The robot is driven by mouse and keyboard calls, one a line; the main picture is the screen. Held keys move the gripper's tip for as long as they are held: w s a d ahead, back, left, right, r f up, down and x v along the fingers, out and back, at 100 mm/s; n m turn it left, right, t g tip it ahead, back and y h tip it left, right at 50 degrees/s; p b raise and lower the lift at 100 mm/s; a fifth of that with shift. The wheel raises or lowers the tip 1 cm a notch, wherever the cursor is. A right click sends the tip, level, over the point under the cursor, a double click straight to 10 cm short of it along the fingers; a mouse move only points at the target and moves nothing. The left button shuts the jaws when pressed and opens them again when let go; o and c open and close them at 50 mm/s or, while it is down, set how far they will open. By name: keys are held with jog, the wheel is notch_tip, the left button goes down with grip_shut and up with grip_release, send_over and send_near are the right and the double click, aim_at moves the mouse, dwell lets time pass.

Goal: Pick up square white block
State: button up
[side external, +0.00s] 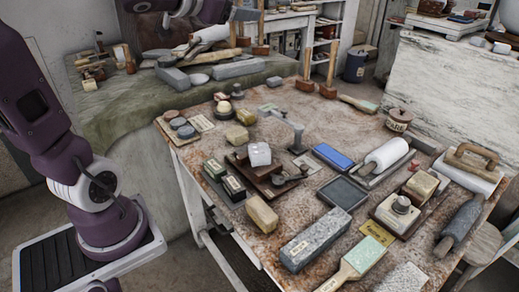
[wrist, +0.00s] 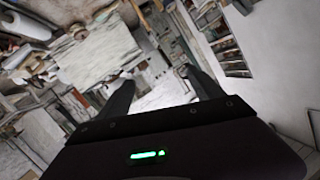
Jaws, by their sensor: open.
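The square white block (side external: 259,154) sits on a brown wooden stand (side external: 266,175) near the middle of the worktable. My gripper (wrist: 156,76) shows in the wrist view with its two dark fingers spread apart and nothing between them. In the side external view my arm reaches in at the top edge, well above and behind the block, and the gripper is only partly in frame. I cannot make out the block in the wrist view, which looks across the room, tilted.
Other tools crowd the right side of the table.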

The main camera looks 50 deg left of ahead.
notch_tip(320, 180, down, 4)
jog(key=w+f+m+h, duration=0.1)
jog(key=m+h, duration=0.2)
jog(key=h, duration=0.2)
jog(key=m+g+h, duration=0.1)
jog(key=g+h, duration=0.2)
jog(key=h, duration=0.3)
send_over(256, 150)
jog(key=s+a, duration=0.3)
jog(key=s, duration=0.2)
notch_tip(256, 150, down, 8)
jog(key=f, duration=0.1)
notch_tip(256, 150, down, 21)
jog(key=shift+t, duration=0.3)
jog(key=x, duration=0.7)
jog(key=shift+w+d+f, duration=0.1)
jog(key=shift+d+f, duration=0.1)
jog(key=shift+f, duration=0.2)
grip_shut()
